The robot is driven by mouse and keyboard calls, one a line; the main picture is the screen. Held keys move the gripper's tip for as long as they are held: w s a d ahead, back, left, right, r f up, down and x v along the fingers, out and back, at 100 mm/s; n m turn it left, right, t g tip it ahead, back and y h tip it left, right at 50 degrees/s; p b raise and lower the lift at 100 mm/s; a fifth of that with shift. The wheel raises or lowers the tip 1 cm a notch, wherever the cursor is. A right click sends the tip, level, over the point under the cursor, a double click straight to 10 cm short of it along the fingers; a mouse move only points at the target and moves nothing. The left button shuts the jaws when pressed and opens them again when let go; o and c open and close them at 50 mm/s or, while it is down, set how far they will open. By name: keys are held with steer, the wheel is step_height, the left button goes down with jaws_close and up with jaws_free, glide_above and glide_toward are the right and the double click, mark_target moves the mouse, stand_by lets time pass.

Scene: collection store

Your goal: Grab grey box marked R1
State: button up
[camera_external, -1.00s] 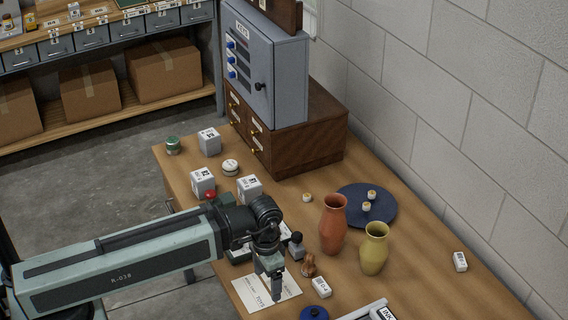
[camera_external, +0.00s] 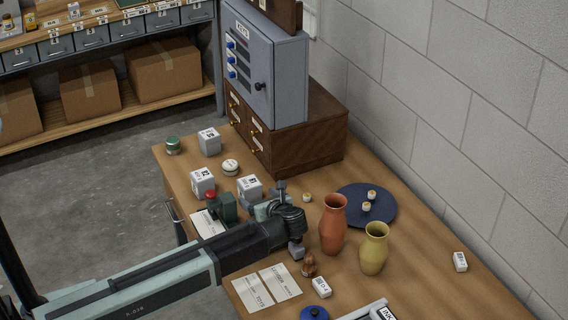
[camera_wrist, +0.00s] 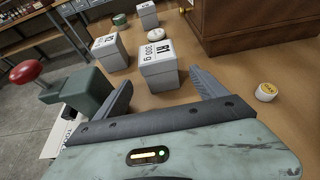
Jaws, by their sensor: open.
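The grey box marked R1 (camera_wrist: 158,68) is a small cube with a white labelled top, straight ahead in the wrist view. In the outside view it appears to be the box (camera_external: 249,189) just beyond my gripper (camera_external: 266,200). My gripper also shows in the wrist view (camera_wrist: 165,90), open and empty, with one finger toward each side of the box's near face. The box rests on the table, and its lower front is clear of the fingers as far as I can see. Similar grey boxes stand to the left (camera_wrist: 110,52) and farther back (camera_wrist: 148,15).
A green device with a red knob (camera_wrist: 88,90) stands close on the left. A small round cream piece (camera_wrist: 266,91) lies to the right. A wooden drawer cabinet (camera_external: 300,140) stands behind. An orange vase (camera_external: 333,225) and a yellow vase (camera_external: 374,249) stand right of my arm.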

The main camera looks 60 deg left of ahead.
steer(key=shift+a+f, duration=0.15)
steer(key=b+x, duration=0.3)
steer(key=x, duration=0.4)
steer(key=shift+a+f, duration=0.25)
steer(key=shift+f, duration=0.05)
steer(key=shift+r, duration=0.1)
jaws_close()
